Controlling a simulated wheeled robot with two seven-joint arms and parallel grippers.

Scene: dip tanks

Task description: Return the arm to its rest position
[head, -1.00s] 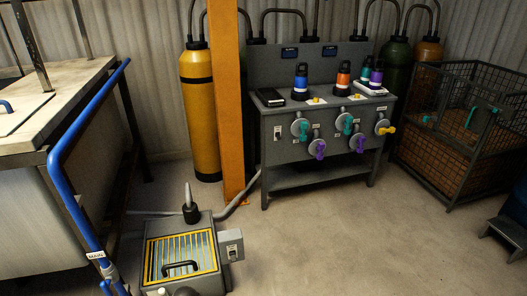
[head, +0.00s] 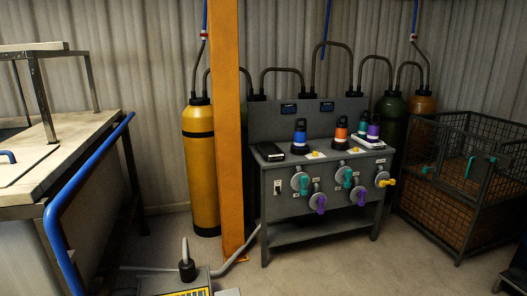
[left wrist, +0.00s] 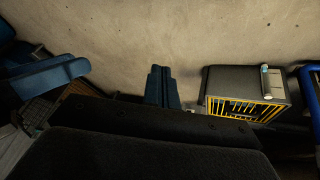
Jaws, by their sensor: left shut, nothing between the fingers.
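My left gripper (left wrist: 161,72) shows in the left wrist view as two dark blue fingers pressed together, with nothing between them. It hangs over the concrete floor, apart from the grey box with a yellow-edged grate (left wrist: 245,98) on its right.
In the head view a grey valve bench (head: 321,163) stands in the middle, beside an orange post (head: 228,130) and a yellow cylinder (head: 201,170). A wire cage (head: 468,185) stands right. A blue rail (head: 82,175) edges the left table. Floor before the bench is clear.

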